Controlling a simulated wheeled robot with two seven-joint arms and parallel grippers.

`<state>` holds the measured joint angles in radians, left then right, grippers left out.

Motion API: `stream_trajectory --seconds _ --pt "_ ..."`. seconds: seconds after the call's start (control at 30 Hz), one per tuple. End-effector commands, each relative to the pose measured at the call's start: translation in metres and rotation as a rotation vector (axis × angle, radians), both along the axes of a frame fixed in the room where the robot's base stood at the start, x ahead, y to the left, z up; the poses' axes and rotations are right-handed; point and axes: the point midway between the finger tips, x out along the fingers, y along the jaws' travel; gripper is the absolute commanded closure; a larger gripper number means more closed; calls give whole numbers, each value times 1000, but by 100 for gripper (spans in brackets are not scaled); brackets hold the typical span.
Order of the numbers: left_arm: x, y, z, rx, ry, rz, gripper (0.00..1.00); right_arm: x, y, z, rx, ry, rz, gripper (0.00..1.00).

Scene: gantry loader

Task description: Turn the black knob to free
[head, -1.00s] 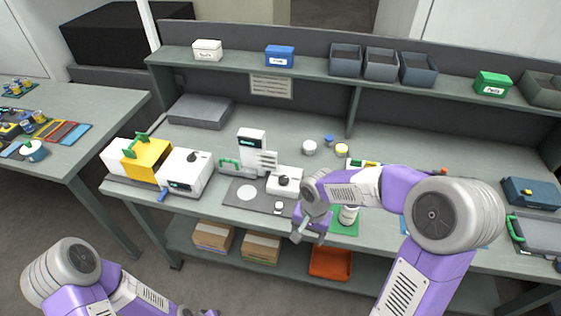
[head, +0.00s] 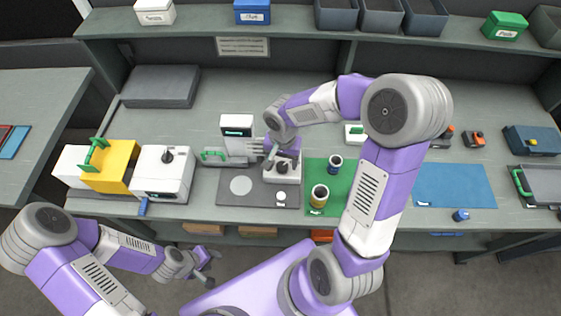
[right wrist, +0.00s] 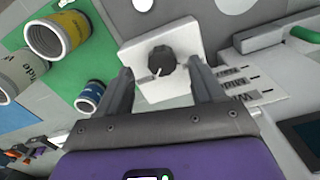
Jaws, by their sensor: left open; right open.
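A black knob (head: 282,169) with a white pointer mark sits on a small white box (head: 270,178) on the bench. In the right wrist view the knob (right wrist: 161,61) is between and beyond the fingertips, with the white box (right wrist: 186,38) around it. My right gripper (right wrist: 160,70) is open and empty, with a finger on each side of the knob; I cannot tell whether they touch it. In the head view my right gripper (head: 270,157) is just behind the knob. My left gripper (head: 211,266) is open and empty in front of the bench.
A white machine with another black knob (head: 167,155) stands at left beside a yellow block (head: 112,170). A white device (head: 238,131) with a display stands close behind the box. Cans (head: 319,195) stand on a green mat (head: 341,178) at right.

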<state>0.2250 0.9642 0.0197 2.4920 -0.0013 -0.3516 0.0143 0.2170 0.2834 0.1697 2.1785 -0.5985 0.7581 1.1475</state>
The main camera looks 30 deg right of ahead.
Motion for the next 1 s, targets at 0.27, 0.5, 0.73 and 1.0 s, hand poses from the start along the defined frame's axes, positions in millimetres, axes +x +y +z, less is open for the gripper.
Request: stream_trajectory --seconds 0.27,0.5,0.73,1.0 --pt "1 0 -7 0 -2 1 57 0 0 -31 1 1 0 33" --pt "1 0 -6 0 -2 1 57 0 0 -33 1 -1 0 33" --pt "1 0 -6 0 -2 1 57 0 0 -33 1 -1 0 59" --pt "1 0 -6 0 -1 0 57 0 0 -33 1 -1 1 89"
